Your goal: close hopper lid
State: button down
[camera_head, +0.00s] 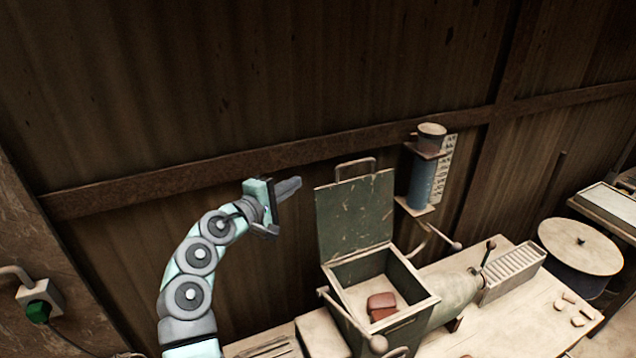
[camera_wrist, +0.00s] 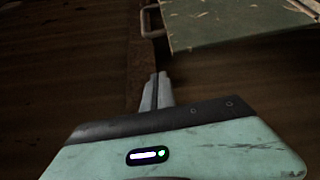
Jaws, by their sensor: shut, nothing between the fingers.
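The hopper lid (camera_head: 355,218) is a worn green panel with a metal handle (camera_head: 356,164) on its top edge. It stands open and upright at the back of the hopper (camera_head: 358,318). A reddish block (camera_head: 381,304) lies inside the open hopper. My gripper (camera_head: 294,187) is shut and empty, to the left of the lid near its upper part, apart from it. In the wrist view my gripper's fingers (camera_wrist: 160,84) are together, and the lid (camera_wrist: 225,22) with its handle (camera_wrist: 152,20) shows beyond them at the top.
A blue cylinder (camera_head: 421,182) on a wall bracket stands right of the lid. A rod with a ball end (camera_head: 378,343) is at the hopper's front. A slatted rack (camera_head: 512,272) and a round drum (camera_head: 580,245) are farther right. The wooden wall (camera_head: 250,90) is behind.

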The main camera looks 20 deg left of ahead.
jog(key=shift+r+x, duration=0.45)
jog(key=shift+x, duration=4.55)
jog(key=shift+s+d+f+p, duration=0.1)
jog(key=shift+s+d+p, duration=0.5)
jog(key=shift+d+p, duration=0.2)
jog(key=shift+s+d+f+p, duration=0.1)
jog(key=shift+s+d+p, duration=0.55)
jog(key=shift+d+p, duration=0.2)
jog(key=shift+d, duration=0.1)
